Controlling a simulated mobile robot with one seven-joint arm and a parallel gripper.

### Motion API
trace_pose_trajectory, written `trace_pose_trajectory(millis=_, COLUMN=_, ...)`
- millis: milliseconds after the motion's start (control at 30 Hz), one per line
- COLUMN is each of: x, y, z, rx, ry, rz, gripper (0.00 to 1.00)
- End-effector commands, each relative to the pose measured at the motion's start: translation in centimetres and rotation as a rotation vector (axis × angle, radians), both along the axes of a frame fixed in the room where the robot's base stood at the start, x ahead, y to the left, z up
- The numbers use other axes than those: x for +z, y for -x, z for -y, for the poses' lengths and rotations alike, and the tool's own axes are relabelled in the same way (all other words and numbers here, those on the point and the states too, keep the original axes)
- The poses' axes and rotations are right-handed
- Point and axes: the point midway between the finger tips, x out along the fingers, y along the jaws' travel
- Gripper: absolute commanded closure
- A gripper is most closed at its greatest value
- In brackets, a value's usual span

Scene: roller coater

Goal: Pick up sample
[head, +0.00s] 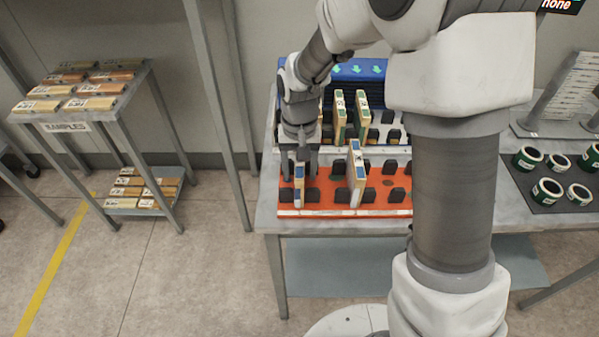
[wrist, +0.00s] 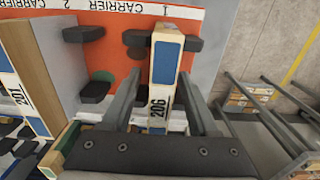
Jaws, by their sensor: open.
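A wooden sample (head: 299,190) with blue patches stands upright in the left end of the red carrier rack (head: 330,211). In the wrist view this sample (wrist: 165,60) shows the number 206. My gripper (head: 298,168) points down over it. In the wrist view my gripper (wrist: 160,80) is open, with one finger on each side of the sample. Another sample (head: 356,178), with a white and blue edge, stands to the right in the same rack; in the wrist view a sample marked 201 (wrist: 25,85) stands at left.
Behind the red rack, samples with green marks (head: 340,118) stand in another rack, before a blue rack (head: 355,70). Black slot posts (head: 397,195) surround the samples. A samples shelf (head: 110,118) stands at left. Green-black rings (head: 548,192) lie on a mat at right.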

Motion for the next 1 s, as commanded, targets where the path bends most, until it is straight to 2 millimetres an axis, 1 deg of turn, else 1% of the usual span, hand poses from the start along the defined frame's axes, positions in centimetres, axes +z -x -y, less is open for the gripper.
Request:
trace_pose_trajectory(millis=67, x=-0.38, y=-0.02, z=0.0, rx=0.0, ry=0.0, rz=0.001, gripper=0.4)
trace_pose_trajectory(millis=267, x=-0.38, y=-0.04, z=0.0, rx=0.0, ry=0.0, rz=0.002, gripper=0.4)
trace_pose_trajectory(millis=367, x=-0.37, y=-0.04, z=0.0, rx=0.0, ry=0.0, rz=0.002, gripper=0.56)
trace_pose_trajectory(millis=400, x=-0.37, y=-0.04, z=0.0, rx=0.0, ry=0.0, rz=0.002, gripper=0.63)
trace_pose_trajectory(millis=467, x=-0.36, y=-0.05, z=0.0, rx=0.0, ry=0.0, rz=0.002, gripper=0.74)
trace_pose_trajectory(millis=600, x=-0.36, y=-0.05, z=0.0, rx=0.0, ry=0.0, rz=0.002, gripper=0.99)
trace_pose_trajectory(millis=1000, x=-0.31, y=-0.07, z=-0.01, rx=0.0, ry=-0.001, rz=0.002, gripper=1.0)
